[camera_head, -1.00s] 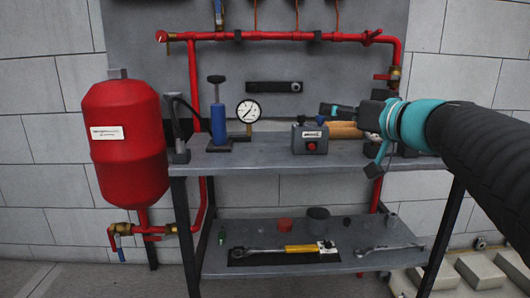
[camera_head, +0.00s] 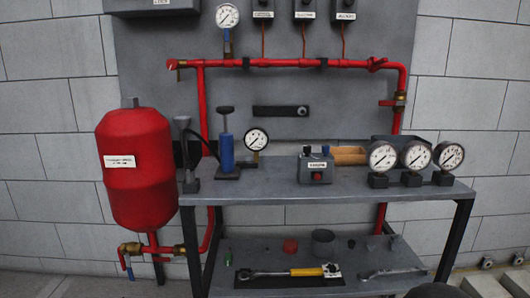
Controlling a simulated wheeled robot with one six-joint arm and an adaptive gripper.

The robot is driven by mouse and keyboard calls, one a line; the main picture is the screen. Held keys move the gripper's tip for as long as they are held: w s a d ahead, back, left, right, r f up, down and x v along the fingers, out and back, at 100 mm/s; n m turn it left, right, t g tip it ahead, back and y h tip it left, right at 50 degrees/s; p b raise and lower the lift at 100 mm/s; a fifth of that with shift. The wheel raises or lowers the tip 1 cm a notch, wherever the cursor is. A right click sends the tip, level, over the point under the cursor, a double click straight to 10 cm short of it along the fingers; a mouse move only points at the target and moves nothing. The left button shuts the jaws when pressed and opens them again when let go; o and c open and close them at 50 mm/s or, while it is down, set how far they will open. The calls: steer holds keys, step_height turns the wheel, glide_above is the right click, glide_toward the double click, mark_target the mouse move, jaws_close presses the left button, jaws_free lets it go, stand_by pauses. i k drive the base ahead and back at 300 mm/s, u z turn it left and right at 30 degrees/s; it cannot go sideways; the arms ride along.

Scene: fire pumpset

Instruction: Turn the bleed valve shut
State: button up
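No part is labelled as the bleed valve, so I cannot tell which fitting it is. A brass valve with a blue lever (camera_head: 129,262) sits at the lower left, under the red tank (camera_head: 134,170); its lever hangs down. A small red-handled fitting (camera_head: 376,64) is on the right part of the upper red pipe (camera_head: 285,63). A brass and red end fitting (camera_head: 174,65) is at that pipe's left end. My gripper is out of view; only a dark rounded shape shows at the bottom edge right of centre.
The lower shelf (camera_head: 215,272) holds a yellow-handled wrench (camera_head: 305,271). Floor blocks lie at the lower right.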

mark_target(171, 64)
steer(key=k, duration=0.5)
steer(key=u, duration=1.55)
steer(key=i, duration=1.25)
steer(key=z, duration=0.65)
